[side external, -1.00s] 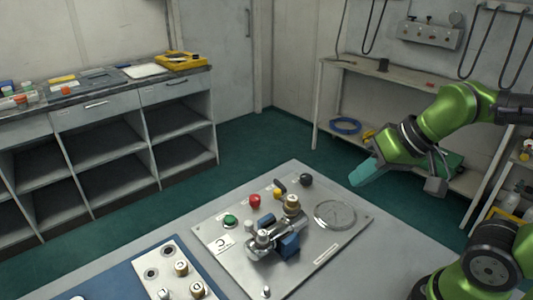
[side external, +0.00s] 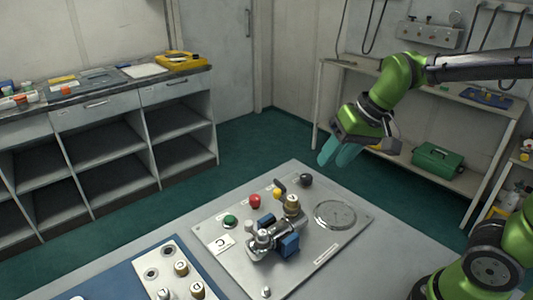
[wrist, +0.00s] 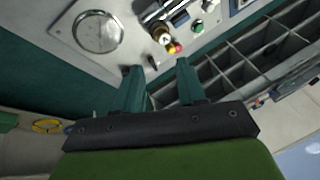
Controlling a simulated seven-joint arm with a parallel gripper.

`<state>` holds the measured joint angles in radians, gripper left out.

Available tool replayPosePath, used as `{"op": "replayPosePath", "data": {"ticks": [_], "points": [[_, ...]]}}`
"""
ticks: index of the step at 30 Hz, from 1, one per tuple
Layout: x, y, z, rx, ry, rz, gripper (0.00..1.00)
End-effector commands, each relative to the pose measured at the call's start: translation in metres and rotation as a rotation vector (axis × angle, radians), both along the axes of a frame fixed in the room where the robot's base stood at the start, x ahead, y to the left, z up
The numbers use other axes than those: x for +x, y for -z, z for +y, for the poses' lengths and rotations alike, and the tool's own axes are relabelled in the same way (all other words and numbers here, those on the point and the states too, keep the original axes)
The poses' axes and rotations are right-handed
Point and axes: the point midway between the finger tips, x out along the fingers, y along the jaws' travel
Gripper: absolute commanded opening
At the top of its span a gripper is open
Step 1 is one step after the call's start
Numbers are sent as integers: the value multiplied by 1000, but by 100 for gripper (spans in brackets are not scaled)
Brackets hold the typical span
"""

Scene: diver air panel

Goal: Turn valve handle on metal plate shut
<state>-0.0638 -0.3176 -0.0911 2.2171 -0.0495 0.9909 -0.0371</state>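The metal plate (side external: 334,250) lies on the table with a silver valve body (side external: 268,240) mounted on it. A blue block-like handle (side external: 289,245) sits at the valve's front, and a smaller blue part (side external: 266,220) is behind it. I cannot tell the handle's exact turn. My gripper (side external: 340,154) is raised above and behind the plate's far right side, clear of the valve. In the wrist view its two teal fingers (wrist: 158,70) are apart with nothing between them. The valve (wrist: 161,30) shows beyond the fingertips there, partly cut by the top edge.
The plate carries a round clear dial (side external: 335,214) and red (side external: 255,201), yellow (side external: 277,194), black (side external: 306,180) and green (side external: 230,221) knobs. A smaller panel with brass knobs (side external: 181,268) lies at front left. Shelves stand behind; the air above the plate is free.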

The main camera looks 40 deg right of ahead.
Motion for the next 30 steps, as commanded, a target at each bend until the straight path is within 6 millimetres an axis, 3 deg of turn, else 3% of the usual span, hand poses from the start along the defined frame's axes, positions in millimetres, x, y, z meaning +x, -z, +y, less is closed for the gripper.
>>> {"op": "replayPosePath", "data": {"ticks": [1,9,15,19,23,30], "points": [[20,3,-4,-9,-7,43,40],[119,26,-29,-99,-56,236,40],[178,48,-42,-195,-118,352,40],[198,43,-44,-231,-156,377,40],[200,25,-41,-229,-189,373,40],[196,49,-39,-221,-208,389,40]]}}
